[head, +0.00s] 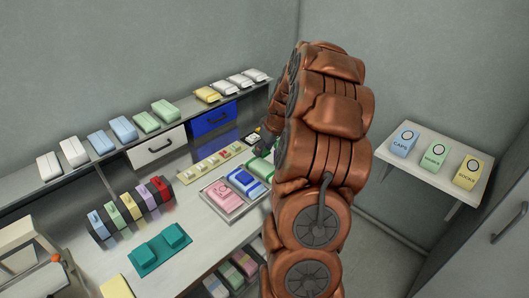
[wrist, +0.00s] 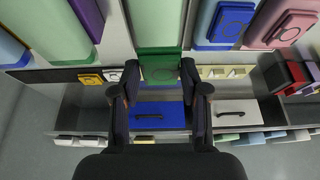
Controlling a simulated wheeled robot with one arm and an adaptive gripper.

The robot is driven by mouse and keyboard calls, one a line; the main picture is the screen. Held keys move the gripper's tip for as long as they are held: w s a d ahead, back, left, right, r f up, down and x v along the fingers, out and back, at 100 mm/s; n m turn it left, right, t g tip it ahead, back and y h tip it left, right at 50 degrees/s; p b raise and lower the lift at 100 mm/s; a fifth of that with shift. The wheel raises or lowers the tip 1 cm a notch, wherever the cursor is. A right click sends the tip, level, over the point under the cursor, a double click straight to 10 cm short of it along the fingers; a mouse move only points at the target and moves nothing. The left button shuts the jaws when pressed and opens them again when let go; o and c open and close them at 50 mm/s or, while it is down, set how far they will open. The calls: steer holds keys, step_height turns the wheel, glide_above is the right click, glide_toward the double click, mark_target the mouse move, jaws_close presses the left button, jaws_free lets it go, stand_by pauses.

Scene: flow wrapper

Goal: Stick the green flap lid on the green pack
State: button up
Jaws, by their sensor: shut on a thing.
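In the wrist view, my gripper (wrist: 160,82) is shut on the green flap lid (wrist: 160,70), a small dark green piece with a faint ring mark, held between the two fingers. The green pack (wrist: 158,25), pale green with a darker green edge, lies just beyond the lid. I cannot tell whether lid and pack touch. In the head view the green pack (head: 262,168) is at the far right of the tray, partly hidden by my arm. My gripper is mostly hidden behind my arm there.
The grey tray (head: 229,216) also holds a blue pack (head: 245,181) and a pink pack (head: 222,195). Behind are a white drawer (head: 157,146), a blue drawer (head: 213,119) and a shelf of packs.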

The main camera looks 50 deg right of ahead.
mark_target(263, 166)
steer(key=shift+s+d+f, duration=0.15)
steer(key=shift+d, duration=0.05)
steer(key=shift+f, duration=2.65)
steer(key=shift+f+b, duration=0.15)
steer(key=shift+b, duration=0.3)
steer(key=shift+a+f+b, duration=0.1)
steer(key=shift+f+b, duration=0.15)
steer(key=shift+b, duration=0.55)
stand_by(0.6)
steer(key=o, duration=0.8)
steer(key=shift+r, duration=0.15)
